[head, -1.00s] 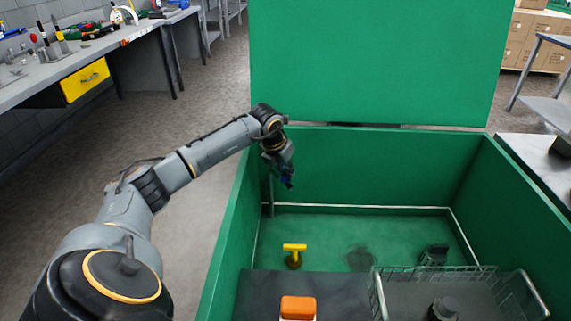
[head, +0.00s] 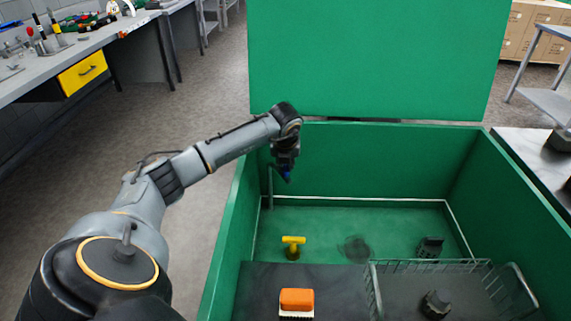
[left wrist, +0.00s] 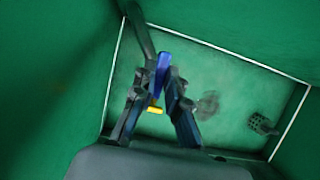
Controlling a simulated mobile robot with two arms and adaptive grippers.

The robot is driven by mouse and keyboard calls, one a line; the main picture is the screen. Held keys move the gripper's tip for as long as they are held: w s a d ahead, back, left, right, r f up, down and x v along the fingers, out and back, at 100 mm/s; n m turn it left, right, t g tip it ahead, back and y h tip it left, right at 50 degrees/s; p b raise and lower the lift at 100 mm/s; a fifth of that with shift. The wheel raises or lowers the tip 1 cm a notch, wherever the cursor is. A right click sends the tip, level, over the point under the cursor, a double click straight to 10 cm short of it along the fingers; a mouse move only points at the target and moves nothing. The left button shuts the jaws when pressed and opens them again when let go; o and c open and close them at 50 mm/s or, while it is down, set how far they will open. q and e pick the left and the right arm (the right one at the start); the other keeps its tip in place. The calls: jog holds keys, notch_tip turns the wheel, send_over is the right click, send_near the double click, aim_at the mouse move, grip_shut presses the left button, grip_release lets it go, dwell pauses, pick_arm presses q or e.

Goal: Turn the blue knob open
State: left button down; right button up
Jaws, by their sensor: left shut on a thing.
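The blue knob (head: 286,175) is small and sits inside the green tub near its back left corner, by a grey upright pipe (head: 269,187). My left gripper (head: 286,165) reaches over the tub's left wall and is shut on the knob, pointing down. In the left wrist view the knob (left wrist: 162,66) shows as a blue bar between the two dark fingers (left wrist: 156,88). The fingers hide part of it, so how far it is turned is hard to tell. My right gripper is not in view.
The green tub (head: 222,250) has a raised lid (head: 370,60) behind. Inside are a yellow T-handle (head: 293,241), a dark drain patch (head: 356,249), an orange brush (head: 297,300) on a dark ledge, and a wire basket (head: 375,290) at right. A workbench (head: 60,70) stands at left.

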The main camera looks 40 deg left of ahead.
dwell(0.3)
pick_arm(q)
jog(key=c, duration=1.4)
grip_release()
jog(key=shift+o, duration=0.2)
jog(key=shift+r, duration=0.15)
jog(key=v, duration=1.1)
jog(key=shift+s+d+r, duration=0.15)
jog(key=shift+d+r, duration=0.05)
jog(key=shift+r, duration=0.15)
